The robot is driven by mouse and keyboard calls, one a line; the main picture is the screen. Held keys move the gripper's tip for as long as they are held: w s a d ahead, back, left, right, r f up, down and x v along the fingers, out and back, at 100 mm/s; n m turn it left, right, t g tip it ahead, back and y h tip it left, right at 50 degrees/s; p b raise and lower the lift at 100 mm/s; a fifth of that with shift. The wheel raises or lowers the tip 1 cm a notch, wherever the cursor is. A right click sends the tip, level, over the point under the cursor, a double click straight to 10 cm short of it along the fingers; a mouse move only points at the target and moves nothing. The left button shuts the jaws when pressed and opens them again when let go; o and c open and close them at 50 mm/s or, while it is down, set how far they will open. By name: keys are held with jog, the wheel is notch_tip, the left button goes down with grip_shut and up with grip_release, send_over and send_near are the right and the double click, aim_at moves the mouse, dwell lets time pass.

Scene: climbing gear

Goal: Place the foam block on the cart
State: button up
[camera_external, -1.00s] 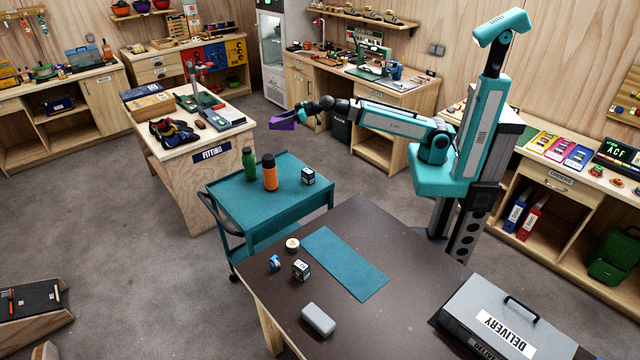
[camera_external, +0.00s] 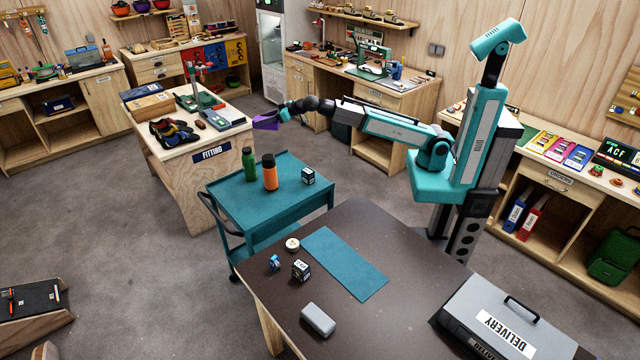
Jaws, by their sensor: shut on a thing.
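A purple block (camera_external: 266,121), which looks like the foam block, is held in my gripper (camera_external: 279,116) at the end of the outstretched arm. My gripper is shut on it, and the block is in the air, above and behind the cart as seen in the picture. The teal cart (camera_external: 240,204) stands in the middle with a dark push handle at its left. On its top are a green bottle (camera_external: 249,164), an orange bottle (camera_external: 269,173) and a small black-and-white box (camera_external: 308,176).
The dark table (camera_external: 400,240) in front of the cart holds a teal mat (camera_external: 344,263), a grey case (camera_external: 318,319), a small box (camera_external: 301,270), a blue item (camera_external: 274,263) and a round roll (camera_external: 292,244). The fitting bench (camera_external: 200,165) stands behind the cart. The cart's front left top is clear.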

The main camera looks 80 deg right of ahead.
jog(key=shift+w+a+r+m+h+b, duration=0.5)
jog(key=shift+w+a+m+h+b, duration=0.4)
jog(key=shift+w+a+b, duration=2.3)
jog(key=shift+w+a+r+m+h+b, duration=0.45)
jog(key=shift+w+a+m+h+b, duration=0.5)
jog(key=shift+w+a, duration=2.55)
notch_tip(320, 180, down, 25)
jog(key=s+a, duration=0.2)
jog(key=shift+s+a+g, duration=0.2)
jog(key=shift+s+g, duration=0.05)
jog(key=shift+g, duration=0.15)
jog(key=shift+r, duration=0.1)
jog(key=shift+f+p, duration=0.5)
jog(key=shift+f, duration=2.65)
jog(key=shift+f, duration=0.1)
jog(key=shift+f+p, duration=0.4)
jog(key=shift+f, duration=1.35)
jog(key=shift+f, duration=0.15)
